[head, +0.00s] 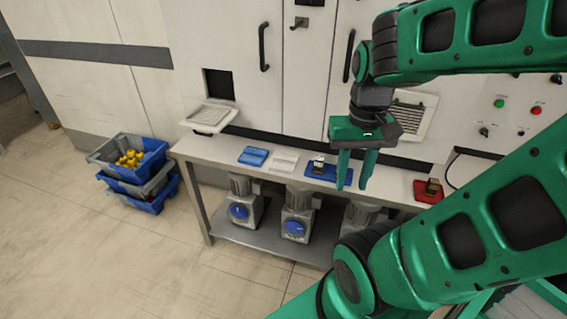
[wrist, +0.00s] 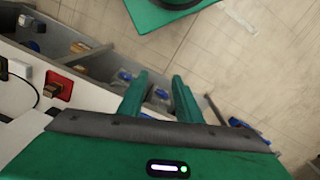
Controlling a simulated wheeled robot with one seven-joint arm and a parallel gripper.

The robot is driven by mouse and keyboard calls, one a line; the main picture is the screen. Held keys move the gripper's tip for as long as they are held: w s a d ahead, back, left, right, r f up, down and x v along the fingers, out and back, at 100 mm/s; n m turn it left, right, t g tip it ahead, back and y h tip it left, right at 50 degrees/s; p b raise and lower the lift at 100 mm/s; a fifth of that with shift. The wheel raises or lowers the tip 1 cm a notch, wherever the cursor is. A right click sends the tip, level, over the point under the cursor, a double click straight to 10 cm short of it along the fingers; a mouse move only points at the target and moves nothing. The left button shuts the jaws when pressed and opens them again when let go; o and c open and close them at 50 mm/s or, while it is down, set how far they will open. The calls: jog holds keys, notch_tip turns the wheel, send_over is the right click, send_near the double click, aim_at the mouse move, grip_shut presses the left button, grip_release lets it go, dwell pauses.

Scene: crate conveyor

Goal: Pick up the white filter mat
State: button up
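The white filter mat (head: 284,161) lies flat on the grey bench (head: 222,150), between a blue mat or pad on its left and a blue tray on its right. My gripper (head: 353,186) hangs with its green fingers pointing down, to the right of the white mat, in front of the blue tray's right end. The fingers are apart with nothing between them. In the wrist view the two fingers (wrist: 160,76) also stand apart and empty. I cannot make out the white mat in the wrist view.
A blue pad (head: 253,156) and a blue tray (head: 326,173) with a small object flank the mat. A red tray (head: 428,190) sits further right. Several grey machines with blue knobs stand on the lower shelf. Stacked crates (head: 112,153) stand on the floor at left.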

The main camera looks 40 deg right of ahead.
jog(key=shift+o, duration=1.2)
jog(key=o, duration=0.5)
jog(key=shift+s+r, duration=0.15)
jog(key=shift+s, duration=0.25)
jog(key=o, duration=0.5)
jog(key=shift+f, duration=0.2)
jog(key=o, duration=0.4)
jog(key=w+d+f+m+h, duration=0.1)
jog(key=w+d+f+m, duration=0.1)
jog(key=w+f, duration=0.4)
jog(key=shift+w+d+f+g, duration=0.15)
jog(key=shift+w+f+g, duration=0.05)
jog(key=shift+w+g, duration=0.1)
jog(key=m+t+h, duration=0.2)
jog(key=t+h, duration=0.7)
send_near(283, 159)
jog(key=shift+x, duration=5.35)
